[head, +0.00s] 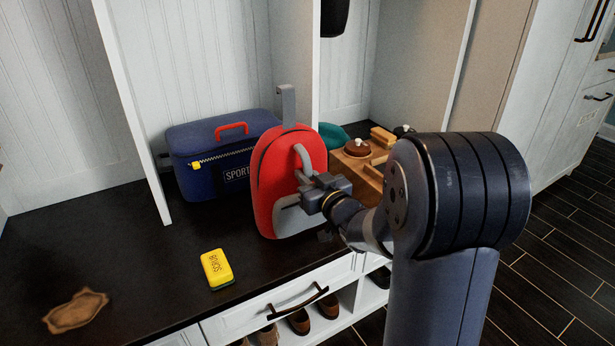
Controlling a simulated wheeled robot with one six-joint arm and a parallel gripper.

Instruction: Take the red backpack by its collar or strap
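The red backpack (278,168) stands upright on the dark bench top, in front of a cubby divider. My gripper (312,188) is at the right front side of the backpack, close to the grey loop. Its fingers overlap the backpack in the picture. I cannot tell whether they touch the loop, nor whether they are open or shut.
A blue sports bag (220,150) stands behind left. A yellow scrub sponge (216,268) and a brown mud patch (75,311) lie on the bench (130,225). A wooden crate (366,170) with brushes and a tin stands right, partly behind my arm. Shoes (299,321) sit below.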

